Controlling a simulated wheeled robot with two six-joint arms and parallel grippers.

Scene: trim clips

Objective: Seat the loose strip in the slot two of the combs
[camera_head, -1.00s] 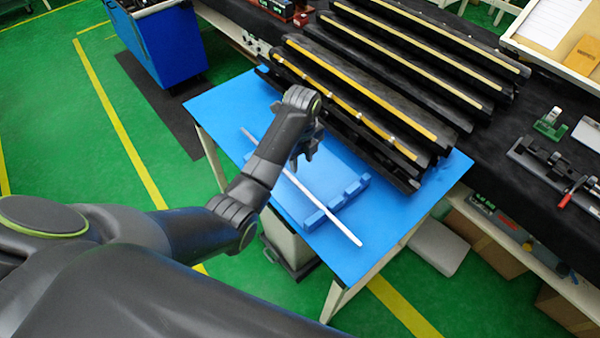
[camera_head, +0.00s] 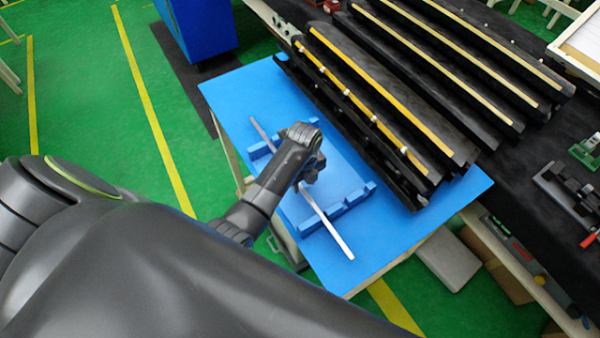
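The loose strip (camera_head: 338,237) is long, thin and pale grey. It lies slantwise across the blue combs on the blue table top. The near comb (camera_head: 347,204) shows its raised teeth to the right of the strip. The far comb (camera_head: 261,150) shows partly behind my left arm. My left gripper (camera_head: 313,174) points down over the middle of the strip, close to it. My own wrist hides part of the strip and most of the fingers, so I cannot tell if they touch it. Which slot the strip lies at cannot be made out. My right gripper is not in view.
A black rack with yellow-edged strips (camera_head: 385,110) stands just behind the combs, close to my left gripper. The blue table (camera_head: 400,240) is clear at its front right. A dark bench (camera_head: 530,170) with tools is at the right. A blue cabinet (camera_head: 200,25) stands behind left.

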